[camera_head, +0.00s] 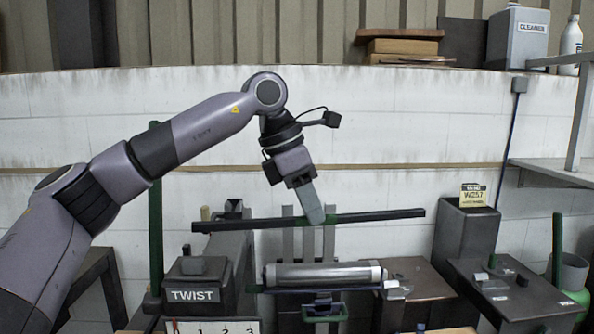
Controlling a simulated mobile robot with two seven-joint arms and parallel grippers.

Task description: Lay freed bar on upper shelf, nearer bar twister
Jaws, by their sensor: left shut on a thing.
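My left gripper (316,218) reaches down from above and is shut on a long dark bar (375,215). The bar is held nearly level, its right end slightly higher, above the bench equipment. The bar twister (195,295), a dark block labelled TWIST, stands at the lower left, below the bar's left end. At the right edge, a grey rack shows an upper shelf (560,60) and a lower, wider shelf (553,173), both cut off by the frame. My right gripper is not in view.
A metal roller (325,274) lies below the bar, with upright grey posts behind it. A dark pillar (466,232) carries a W257 card (473,195). A CLEANER box (518,38) and wooden boards (402,47) sit on the wall ledge. The lower rack shelf's visible top looks clear.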

